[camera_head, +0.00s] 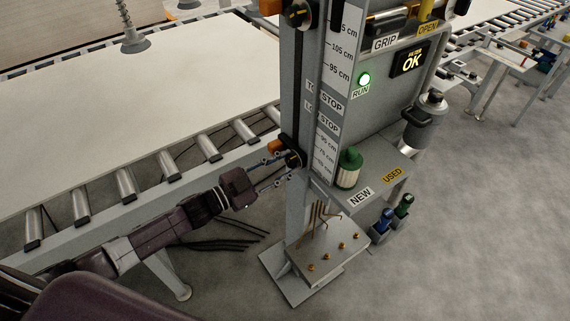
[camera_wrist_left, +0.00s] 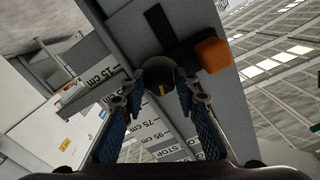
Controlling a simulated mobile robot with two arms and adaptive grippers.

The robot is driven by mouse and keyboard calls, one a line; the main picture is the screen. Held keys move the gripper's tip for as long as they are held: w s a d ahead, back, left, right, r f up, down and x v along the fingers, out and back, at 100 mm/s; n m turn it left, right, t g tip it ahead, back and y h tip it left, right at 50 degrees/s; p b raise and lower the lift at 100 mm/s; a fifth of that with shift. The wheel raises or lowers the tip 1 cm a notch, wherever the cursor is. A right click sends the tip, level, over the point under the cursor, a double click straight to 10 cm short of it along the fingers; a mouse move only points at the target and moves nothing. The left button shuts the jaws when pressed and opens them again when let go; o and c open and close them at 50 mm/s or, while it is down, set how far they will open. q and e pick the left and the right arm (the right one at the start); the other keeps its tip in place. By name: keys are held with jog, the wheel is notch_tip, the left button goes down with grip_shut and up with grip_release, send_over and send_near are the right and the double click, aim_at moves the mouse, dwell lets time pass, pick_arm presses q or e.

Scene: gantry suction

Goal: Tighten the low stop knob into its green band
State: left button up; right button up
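The low stop knob (camera_head: 293,160) is a round black knob on the lower left of the grey gantry post, by an orange block (camera_head: 275,146). In the left wrist view the knob (camera_wrist_left: 161,82) faces me with a yellow mark on its face, and the orange block (camera_wrist_left: 212,54) is to its upper right. My left gripper (camera_head: 284,164) reaches it from the left, one finger on each side. In the wrist view the fingertips flank the knob closely; I cannot tell whether they press on it. No green band is discernible. My right gripper is out of view.
The post carries a cm scale (camera_head: 340,70) and STOP labels. A similar upper knob (camera_head: 298,14) is higher up. A roller conveyor (camera_head: 209,148) with a big pale panel (camera_head: 130,110) is at left. A green-topped container (camera_head: 349,168) and a small pegged stand (camera_head: 328,247) are right and below.

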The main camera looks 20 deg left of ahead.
pick_arm(q)
jog(key=o, duration=0.4)
jog(key=v, duration=1.2)
